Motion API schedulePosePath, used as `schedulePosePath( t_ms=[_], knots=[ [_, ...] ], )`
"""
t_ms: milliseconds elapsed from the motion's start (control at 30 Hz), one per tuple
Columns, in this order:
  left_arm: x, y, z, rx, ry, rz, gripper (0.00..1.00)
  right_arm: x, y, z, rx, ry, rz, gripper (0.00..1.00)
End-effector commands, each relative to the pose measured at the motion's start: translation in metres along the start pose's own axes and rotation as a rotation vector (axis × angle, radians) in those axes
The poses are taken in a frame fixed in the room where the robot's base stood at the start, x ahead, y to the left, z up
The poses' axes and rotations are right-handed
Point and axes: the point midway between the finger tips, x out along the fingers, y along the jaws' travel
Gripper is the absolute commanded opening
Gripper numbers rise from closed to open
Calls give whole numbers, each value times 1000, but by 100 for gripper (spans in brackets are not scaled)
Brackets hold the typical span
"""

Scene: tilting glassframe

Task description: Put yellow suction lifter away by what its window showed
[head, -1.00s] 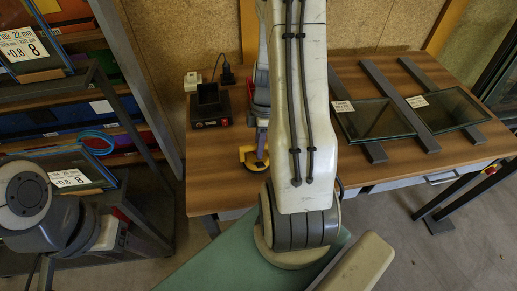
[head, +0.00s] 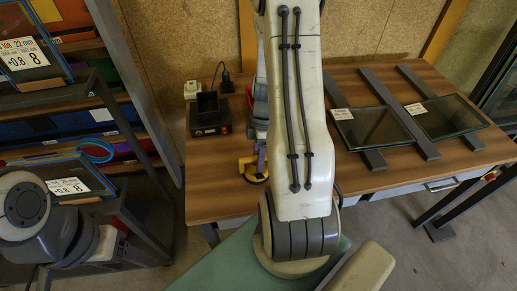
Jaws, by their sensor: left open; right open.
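The yellow suction lifter (head: 251,170) stands on the wooden bench near its front left. Only its left part shows; my large pale arm link hides the rest, and its window cannot be read. Part of a narrower grey and red wrist shows behind the link, above the lifter. My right gripper (head: 262,150) appears to be at its lower end, at the lifter, with the fingers mostly hidden. I cannot tell whether they touch the lifter. My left gripper is out of sight; only a grey round arm joint shows at the left edge.
A black box (head: 208,124) with a red button stands at the bench's back left. Two dark glass panes (head: 372,128) with labels lie across grey bars on the right. A shelf rack (head: 132,135) with labelled panes and coloured bins stands left. The bench between box and lifter is clear.

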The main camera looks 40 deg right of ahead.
Motion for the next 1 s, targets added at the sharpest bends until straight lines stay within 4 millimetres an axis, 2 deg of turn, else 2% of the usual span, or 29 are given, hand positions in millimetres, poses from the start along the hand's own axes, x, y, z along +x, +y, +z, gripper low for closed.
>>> schedulePosePath(
  t_ms=[167,400,600,733,900,1000],
  knots=[
    [-1,0,0,0,0,0,60,-27,1,0,1,0,7,57],
    [-1,0,0,0,0,0,60,-80,1,0,0,-1,7,57],
    [-1,0,0,0,0,0,60,-111,1,0,0,0,3,57],
    [-1,0,0,0,0,0,60,-120,0,0,1,0,1,57],
    [-1,0,0,0,0,0,60,-122,0,0,1,0,0,57],
    [-1,0,0,0,0,0,60,-123,-3,-11,2,-8,2,57]
  ],
)
